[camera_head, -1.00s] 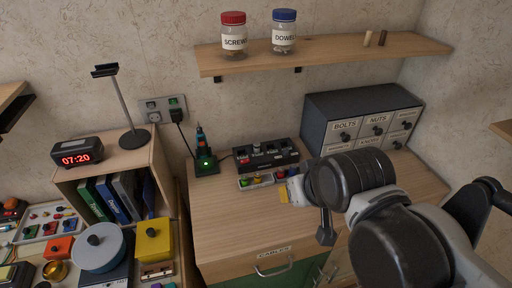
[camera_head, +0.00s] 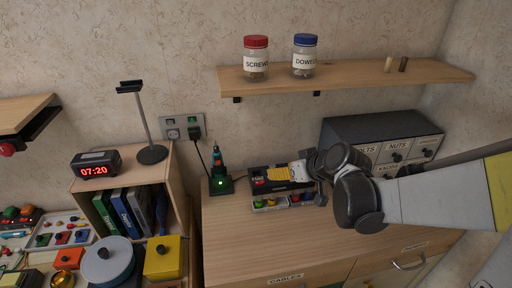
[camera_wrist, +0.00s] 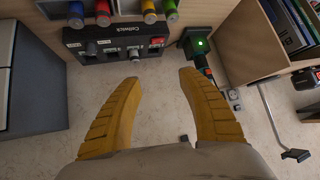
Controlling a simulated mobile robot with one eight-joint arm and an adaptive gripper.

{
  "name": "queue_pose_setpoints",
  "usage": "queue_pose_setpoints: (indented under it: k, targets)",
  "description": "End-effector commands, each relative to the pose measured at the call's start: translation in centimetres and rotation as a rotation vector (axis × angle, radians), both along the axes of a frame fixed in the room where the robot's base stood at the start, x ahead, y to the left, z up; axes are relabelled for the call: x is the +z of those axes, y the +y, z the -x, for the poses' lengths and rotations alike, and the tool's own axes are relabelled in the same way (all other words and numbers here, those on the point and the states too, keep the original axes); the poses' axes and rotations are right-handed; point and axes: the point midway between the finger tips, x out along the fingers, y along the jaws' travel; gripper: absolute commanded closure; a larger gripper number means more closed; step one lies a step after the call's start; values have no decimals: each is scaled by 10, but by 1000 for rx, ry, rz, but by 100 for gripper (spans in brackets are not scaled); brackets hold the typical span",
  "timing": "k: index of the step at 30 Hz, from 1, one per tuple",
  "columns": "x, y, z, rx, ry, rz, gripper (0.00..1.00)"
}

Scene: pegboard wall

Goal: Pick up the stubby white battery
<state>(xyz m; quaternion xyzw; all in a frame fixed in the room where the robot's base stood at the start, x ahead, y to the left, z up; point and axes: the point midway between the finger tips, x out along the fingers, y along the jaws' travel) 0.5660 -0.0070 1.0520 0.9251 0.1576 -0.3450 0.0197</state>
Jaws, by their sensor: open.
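My gripper (camera_head: 270,174) is open, its yellow fingers over the black charger (camera_head: 258,188) on the wooden cabinet top. In the wrist view both yellow fingers of my gripper (camera_wrist: 158,77) are spread with nothing between them. The black charger (camera_wrist: 118,57) lies beyond the fingertips, with a red switch and several bays. I cannot make out the stubby white battery for certain; my gripper hides part of the charger in the head view.
A black tool stand with a green light (camera_head: 221,184) stands just left of the charger. A grey drawer unit (camera_head: 375,130) is at the right. A shelf (camera_head: 350,77) with jars hangs above. The cabinet top (camera_head: 235,240) in front is clear.

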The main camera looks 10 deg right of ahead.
Motion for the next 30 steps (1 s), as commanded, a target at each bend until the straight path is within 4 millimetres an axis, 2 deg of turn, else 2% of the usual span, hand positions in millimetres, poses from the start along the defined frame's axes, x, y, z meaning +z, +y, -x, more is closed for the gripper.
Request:
queue_pose_setpoints:
  k: [1,3,6,12,17,24,30]
  targets:
    - [-13,-9,-17,10,-31,-6,52]
    - [-28,-17,-36,31,-79,-9,52]
    - [-47,-29,-54,52,-138,-8,52]
    - [-69,-42,-71,70,-208,-3,52]
    - [-78,-39,-80,76,-217,-1,52]
    - [-97,-26,-112,76,-216,-2,52]
    - [-104,-23,-126,74,-215,-3,52]
